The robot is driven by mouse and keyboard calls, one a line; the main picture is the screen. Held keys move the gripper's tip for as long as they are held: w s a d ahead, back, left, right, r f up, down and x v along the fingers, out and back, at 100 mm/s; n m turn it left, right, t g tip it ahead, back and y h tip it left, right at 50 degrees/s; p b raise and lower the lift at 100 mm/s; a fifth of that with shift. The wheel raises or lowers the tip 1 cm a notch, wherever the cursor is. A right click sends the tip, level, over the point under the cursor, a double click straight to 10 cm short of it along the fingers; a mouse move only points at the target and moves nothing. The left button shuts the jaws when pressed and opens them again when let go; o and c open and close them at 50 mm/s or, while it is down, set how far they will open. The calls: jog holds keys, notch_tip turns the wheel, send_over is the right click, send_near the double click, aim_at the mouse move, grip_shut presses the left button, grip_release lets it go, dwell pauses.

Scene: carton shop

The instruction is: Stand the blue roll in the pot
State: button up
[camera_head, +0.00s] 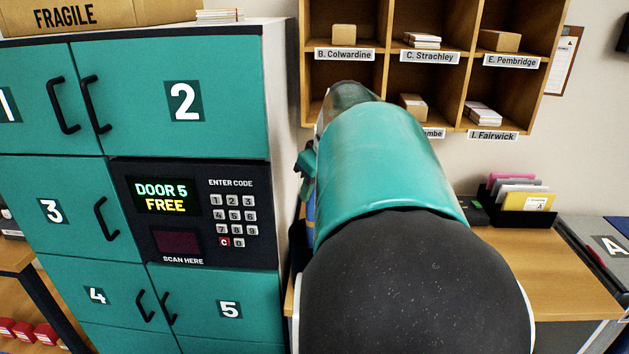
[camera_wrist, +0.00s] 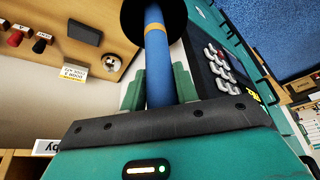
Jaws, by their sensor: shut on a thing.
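The blue roll (camera_wrist: 160,75) with an orange band is between the green fingers of my gripper (camera_wrist: 159,87) in the wrist view. My gripper is shut on it. The roll's far end overlaps a black round thing (camera_wrist: 172,14) at the top edge; I cannot tell whether this is the pot or whether the roll is inside it. In the head view my arm hides most of the gripper (camera_head: 306,165). A blue strip (camera_head: 310,206), likely the roll, shows at the arm's left edge. No pot is clearly visible there.
Teal lockers with a keypad panel (camera_head: 205,215) stand close on the left. Pigeonholes (camera_head: 430,10) hang on the wall behind my arm. A wooden counter (camera_head: 545,265) on the right carries a black card holder (camera_head: 520,215); its front stretch is clear.

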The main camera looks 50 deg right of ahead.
jog(key=shift+f, duration=0.1)
jog(key=o, duration=1)
jog(key=shift+o, duration=0.2)
jog(key=v, duration=1.3)
jog(key=shift+s+r, duration=0.2)
jog(key=shift+r, duration=0.2)
jog(key=w+a+f, duration=0.1)
jog(key=a+f, duration=0.3)
jog(key=a, duration=0.5)
jog(key=w+a+f, duration=0.2)
jog(key=a+f, duration=0.3)
jog(key=a, duration=0.3)
jog(key=s+a+f, duration=0.3)
jog(key=a+f, duration=0.3)
jog(key=a, duration=0.1)
jog(key=s+a+f+n+t, duration=0.1)
jog(key=s+a+f, duration=0.1)
jog(key=a+f, duration=0.4)
jog(key=shift+s+a, duration=0.4)
jog(key=shift+a, duration=0.15)
